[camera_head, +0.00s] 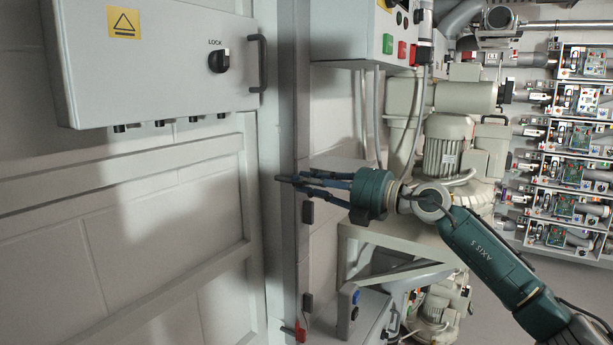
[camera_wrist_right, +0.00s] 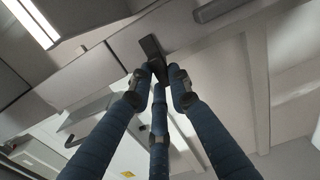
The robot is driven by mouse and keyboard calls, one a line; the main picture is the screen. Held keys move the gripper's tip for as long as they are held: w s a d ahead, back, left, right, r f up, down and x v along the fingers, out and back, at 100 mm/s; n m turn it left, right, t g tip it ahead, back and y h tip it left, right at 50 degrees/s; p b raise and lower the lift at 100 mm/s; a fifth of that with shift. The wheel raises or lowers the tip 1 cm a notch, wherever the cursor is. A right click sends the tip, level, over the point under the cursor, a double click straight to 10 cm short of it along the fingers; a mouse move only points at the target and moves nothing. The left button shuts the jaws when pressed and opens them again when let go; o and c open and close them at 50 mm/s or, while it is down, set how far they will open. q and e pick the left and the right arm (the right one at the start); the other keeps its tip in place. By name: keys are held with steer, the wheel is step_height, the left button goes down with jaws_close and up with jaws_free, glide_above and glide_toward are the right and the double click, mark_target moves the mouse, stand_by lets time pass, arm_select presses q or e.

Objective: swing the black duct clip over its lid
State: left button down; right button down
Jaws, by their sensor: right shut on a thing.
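My right gripper (camera_head: 300,180) comes in from the right and its blue fingers are closed together at the tall grey duct (camera_head: 287,120). It is shut on a black duct clip (camera_wrist_right: 152,47), whose dark end sticks out past the fingertips in the right wrist view. There the three fingers (camera_wrist_right: 158,75) converge around the clip. In the head view the clip is a small dark bar (camera_head: 283,178) lying across the duct's front. The fingers hide part of it, and I cannot tell how far over the lid it reaches. My left gripper is not in view.
More black clips sit on the duct's right edge below, one just under the fingers (camera_head: 308,212) and one lower (camera_head: 307,303). A red clip (camera_head: 300,332) is near the bottom. A grey cabinet with a LOCK knob (camera_head: 219,61) hangs left; blowers (camera_head: 447,148) stand right.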

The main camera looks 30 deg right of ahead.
steer(key=shift+w+d+r+m, duration=0.1)
steer(key=shift+d+r+m, duration=0.2)
steer(key=shift+d+r, duration=0.15)
steer(key=c, duration=1.7)
jaws_free()
steer(key=shift+c, duration=0.2)
steer(key=shift+o, duration=0.8)
steer(key=shift+w+d+f, duration=0.2)
steer(key=shift+w+f, duration=0.05)
steer(key=shift+f, duration=0.15)
steer(key=v, duration=1.2)
steer(key=shift+f, duration=0.1)
